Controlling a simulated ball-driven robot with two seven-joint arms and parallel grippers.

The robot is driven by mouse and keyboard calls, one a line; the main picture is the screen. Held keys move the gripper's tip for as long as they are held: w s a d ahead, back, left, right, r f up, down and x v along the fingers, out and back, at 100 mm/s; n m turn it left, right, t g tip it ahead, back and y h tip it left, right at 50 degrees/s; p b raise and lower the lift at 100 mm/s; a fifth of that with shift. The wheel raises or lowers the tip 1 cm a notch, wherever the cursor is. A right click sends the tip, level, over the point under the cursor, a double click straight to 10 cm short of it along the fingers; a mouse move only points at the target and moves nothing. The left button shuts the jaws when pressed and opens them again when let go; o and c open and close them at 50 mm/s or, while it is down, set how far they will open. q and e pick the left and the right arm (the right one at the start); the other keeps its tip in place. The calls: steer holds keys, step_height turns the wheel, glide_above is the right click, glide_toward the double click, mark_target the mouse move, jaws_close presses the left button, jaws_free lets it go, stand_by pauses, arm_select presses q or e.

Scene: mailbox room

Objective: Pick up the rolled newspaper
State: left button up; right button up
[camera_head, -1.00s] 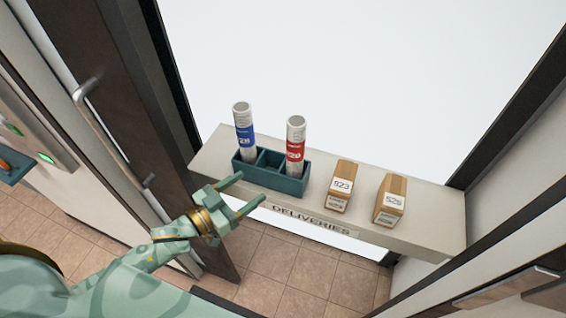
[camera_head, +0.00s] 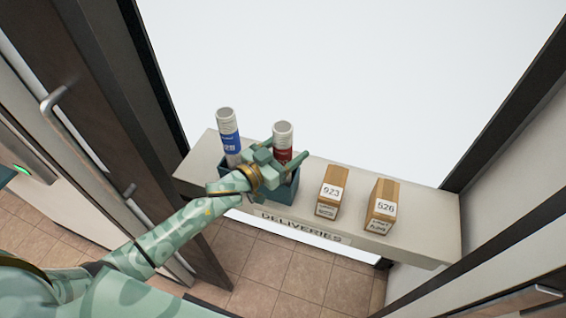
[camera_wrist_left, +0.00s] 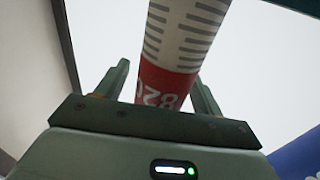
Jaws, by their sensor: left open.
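Two rolled newspapers stand upright in a dark teal holder (camera_head: 292,190) on the deliveries shelf. The blue-banded newspaper (camera_head: 228,130) is on the left. The red-banded newspaper (camera_head: 283,136) is right of it, its lower part hidden by my gripper. My left gripper (camera_head: 282,157) is open at the red-banded newspaper, at the height of its band. In the left wrist view the red-banded newspaper (camera_wrist_left: 178,50) rises between the two open fingers (camera_wrist_left: 160,85); I cannot tell whether they touch it. My right gripper is not in view.
Two brown boxes with number labels, a left one (camera_head: 331,191) and a right one (camera_head: 382,207), stand on the shelf (camera_head: 425,222) right of the holder. A dark door frame with a metal handle (camera_head: 62,105) is at the left. Bright glass is behind.

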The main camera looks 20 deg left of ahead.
arm_select(q)
steer(key=shift+w+d, duration=0.1)
steer(key=shift+w, duration=0.05)
steer(key=shift+c, duration=0.3)
steer(key=c, duration=1.1)
